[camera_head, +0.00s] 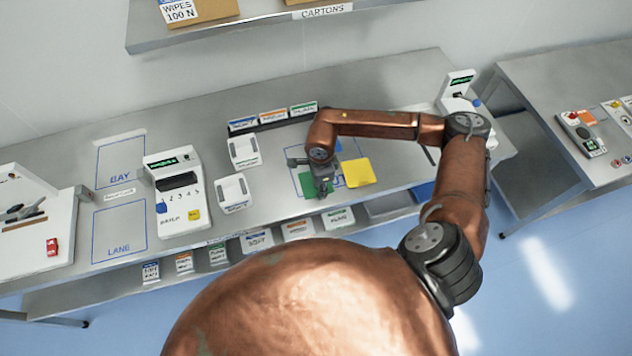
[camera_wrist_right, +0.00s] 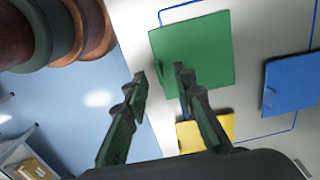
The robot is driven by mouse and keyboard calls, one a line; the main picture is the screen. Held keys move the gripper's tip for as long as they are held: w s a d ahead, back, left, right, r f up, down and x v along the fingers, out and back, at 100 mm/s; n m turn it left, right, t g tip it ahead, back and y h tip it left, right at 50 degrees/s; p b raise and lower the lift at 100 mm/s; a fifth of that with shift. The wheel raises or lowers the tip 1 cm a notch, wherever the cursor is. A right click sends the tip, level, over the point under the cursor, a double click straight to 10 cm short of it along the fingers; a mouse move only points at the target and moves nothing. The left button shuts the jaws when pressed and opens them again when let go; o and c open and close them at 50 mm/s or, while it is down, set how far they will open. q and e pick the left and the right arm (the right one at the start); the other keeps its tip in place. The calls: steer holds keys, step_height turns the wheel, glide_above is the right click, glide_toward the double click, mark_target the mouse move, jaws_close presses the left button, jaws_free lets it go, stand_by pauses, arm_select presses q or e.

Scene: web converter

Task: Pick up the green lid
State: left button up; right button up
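The green lid (camera_head: 306,183) lies flat on the grey table, inside a blue outline, partly hidden by my right gripper (camera_head: 322,190). In the right wrist view the green lid (camera_wrist_right: 195,48) is a flat green square. My right gripper (camera_wrist_right: 160,77) is open with nothing between its fingers. One fingertip overlaps the lid's lower left part in the picture, and the other is left of the lid's edge. I cannot tell the height gap or whether they touch. My left gripper is not in view.
A yellow square (camera_head: 358,172) lies right of the green lid. A blue square (camera_wrist_right: 290,84) lies beside it in the wrist view. White devices (camera_head: 242,151) stand to the left, and a dark labelled rack (camera_head: 272,118) stands behind. The table's front edge is close.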

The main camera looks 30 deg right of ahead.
steer(key=shift+f, duration=0.85)
steer(key=shift+c, duration=0.2)
jaws_close()
